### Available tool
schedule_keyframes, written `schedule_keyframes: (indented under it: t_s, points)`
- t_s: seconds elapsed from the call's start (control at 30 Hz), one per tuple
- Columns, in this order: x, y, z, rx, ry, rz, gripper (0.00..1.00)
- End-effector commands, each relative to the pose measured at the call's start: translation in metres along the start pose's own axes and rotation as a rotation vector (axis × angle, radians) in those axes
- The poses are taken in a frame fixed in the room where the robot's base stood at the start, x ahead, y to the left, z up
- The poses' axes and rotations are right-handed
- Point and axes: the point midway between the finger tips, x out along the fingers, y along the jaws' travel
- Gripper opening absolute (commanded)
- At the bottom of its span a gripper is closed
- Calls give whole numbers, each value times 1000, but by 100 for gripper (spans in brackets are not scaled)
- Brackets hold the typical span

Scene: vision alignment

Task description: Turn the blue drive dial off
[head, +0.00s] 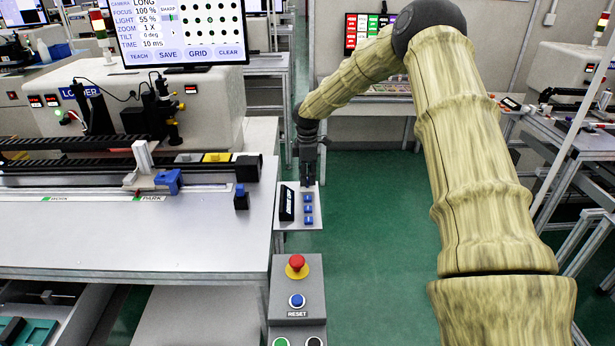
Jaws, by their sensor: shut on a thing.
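A small pale panel (296,223) stands at the right end of the long workbench. It carries a black label plate (287,204) with white lettering turned sideways, too small to read surely. My gripper (308,184) points down at the far part of this panel, just beyond the visible blue controls. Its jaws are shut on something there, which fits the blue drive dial. The fingers hide the dial, so its turned position does not show.
A grey control box (297,290) with a red mushroom button (297,263) and a blue reset button (297,300) stands in front. The workbench (110,235) with a linear rail and a monitor (180,30) lies left. Green floor (380,220) is open to the right.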

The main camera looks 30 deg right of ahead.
Motion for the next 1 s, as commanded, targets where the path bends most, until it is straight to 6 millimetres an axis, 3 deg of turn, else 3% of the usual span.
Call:
schedule_keyframes:
  t_s: [0.77, 0.8, 0.9, 1.0]
  points:
    - [5, -3, 4, -98, -5, -9, 0]
    - [5, -3, 4, -98, -5, -9, 26]
    - [4, -2, 3, -98, -4, -8, 44]
    - [3, -2, 1, -99, -3, -6, 44]
